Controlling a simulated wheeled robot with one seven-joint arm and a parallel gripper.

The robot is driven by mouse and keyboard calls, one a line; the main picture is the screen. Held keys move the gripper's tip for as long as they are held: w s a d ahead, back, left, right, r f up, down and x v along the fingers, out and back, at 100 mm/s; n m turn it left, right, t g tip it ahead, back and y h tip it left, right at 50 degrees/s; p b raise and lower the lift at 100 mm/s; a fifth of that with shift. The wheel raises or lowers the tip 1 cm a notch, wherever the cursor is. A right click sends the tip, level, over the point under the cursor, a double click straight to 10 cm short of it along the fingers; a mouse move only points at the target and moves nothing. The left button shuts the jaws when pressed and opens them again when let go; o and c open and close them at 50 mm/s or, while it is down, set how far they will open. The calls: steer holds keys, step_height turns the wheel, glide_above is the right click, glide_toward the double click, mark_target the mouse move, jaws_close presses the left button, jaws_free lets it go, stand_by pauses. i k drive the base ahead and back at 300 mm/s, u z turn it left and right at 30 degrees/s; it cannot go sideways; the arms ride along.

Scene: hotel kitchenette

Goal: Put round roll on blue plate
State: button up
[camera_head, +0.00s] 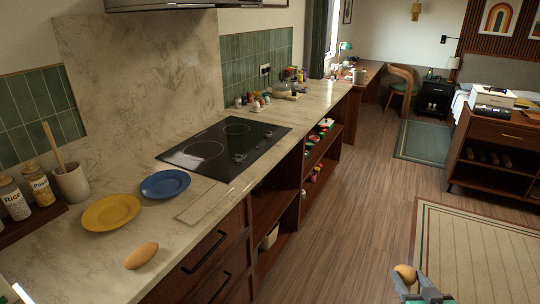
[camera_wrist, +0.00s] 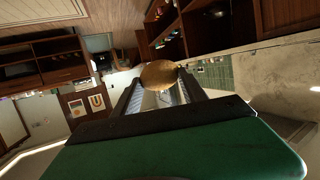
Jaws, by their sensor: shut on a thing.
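My gripper (camera_head: 411,284) is at the bottom right of the head view, out over the floor and away from the counter. It is shut on a small round brown roll (camera_head: 404,273). The roll also shows between the fingertips in the wrist view (camera_wrist: 158,74). The blue plate (camera_head: 165,184) lies on the counter at the left, in front of the cooktop, and looks empty. A yellow plate (camera_head: 111,213) lies beside it, nearer to me, also empty. An oval roll (camera_head: 142,255) lies on the counter near its front edge.
The marble counter (camera_head: 75,262) runs along the left, with drawers and open shelves below. A black cooktop (camera_head: 224,146) lies behind the blue plate. A utensil crock (camera_head: 71,182) and labelled jars (camera_head: 40,190) stand at the far left. The wood floor beside the counter is clear.

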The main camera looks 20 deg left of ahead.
mark_target(156, 188)
steer(key=i, duration=1.75)
steer(key=u, duration=4.25)
steer(key=i, duration=0.45)
steer(key=z, duration=0.05)
